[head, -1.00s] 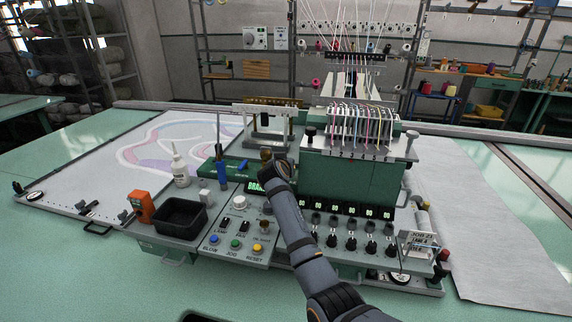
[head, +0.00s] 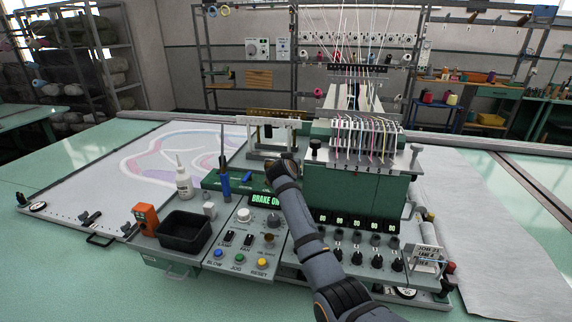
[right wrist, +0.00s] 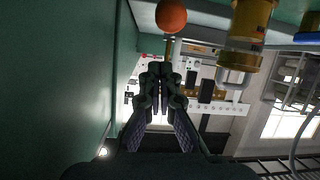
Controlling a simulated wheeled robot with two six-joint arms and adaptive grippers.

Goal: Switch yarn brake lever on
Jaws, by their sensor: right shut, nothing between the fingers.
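In the right wrist view an orange ball knob (right wrist: 172,15) sits at the top edge, with a thin brass-coloured rod beneath it; it looks like the brake lever. My right gripper (right wrist: 160,72) is shut and empty, its fingertips pointing towards the knob but apart from it in the picture. In the head view my right arm reaches across the console, and its hand and the lever cannot be told apart clearly. The green display (head: 265,199) shows "BRAKE O" and the end of the text is covered by my arm. My left gripper is not in view.
A green machine housing (head: 345,192) with coloured yarns stands right of my arm; a green wall (right wrist: 60,80) fills the left of the wrist view. A brass cylinder (right wrist: 250,20) is beside the knob. A black tray (head: 185,231), white bottle (head: 183,180) and control panel (head: 242,246) lie left.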

